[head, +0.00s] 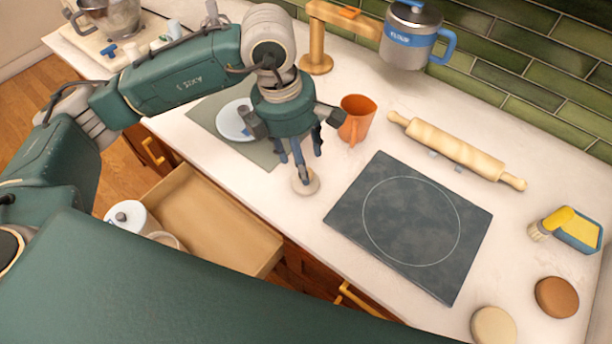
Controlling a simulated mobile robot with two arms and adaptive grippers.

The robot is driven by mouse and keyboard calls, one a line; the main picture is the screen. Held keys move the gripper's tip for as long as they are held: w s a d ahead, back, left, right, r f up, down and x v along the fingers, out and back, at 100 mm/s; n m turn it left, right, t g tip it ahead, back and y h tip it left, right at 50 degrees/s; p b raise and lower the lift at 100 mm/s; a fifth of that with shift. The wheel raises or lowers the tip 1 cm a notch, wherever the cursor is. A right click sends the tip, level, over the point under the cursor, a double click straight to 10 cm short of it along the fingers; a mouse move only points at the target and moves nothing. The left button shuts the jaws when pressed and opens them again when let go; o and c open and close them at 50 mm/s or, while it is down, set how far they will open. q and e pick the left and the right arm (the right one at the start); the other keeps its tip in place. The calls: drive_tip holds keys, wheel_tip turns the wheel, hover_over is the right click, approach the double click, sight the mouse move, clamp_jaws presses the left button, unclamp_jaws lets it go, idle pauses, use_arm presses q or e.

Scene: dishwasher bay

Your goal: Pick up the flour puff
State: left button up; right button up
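A small, pale, round thing, which looks like the flour puff (306,183), is at the counter's front edge, left of the dark board. My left gripper (299,163) points down right over it, with its fingers close around its upper part. The fingers hide that part, so I cannot tell if they grip it or if the puff touches the counter. My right gripper is not in view.
An orange cup (356,118) stands just behind the gripper. The dark board (372,205) and rolling pin (455,150) lie to the right. An open drawer (225,225) juts out below left.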

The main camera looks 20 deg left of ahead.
use_arm(q)
drive_tip(key=f+p, duration=0.1)
drive_tip(key=f, duration=0.1)
drive_tip(key=f+p, duration=0.1)
drive_tip(key=f, duration=0.2)
drive_tip(key=shift+w+d+f+p, duration=0.3)
drive_tip(key=shift+w+d+p, duration=0.05)
drive_tip(key=shift+p, duration=0.05)
drive_tip(key=shift+f, duration=0.2)
drive_tip(key=c, duration=1.2)
drive_tip(key=shift+c, duration=0.2)
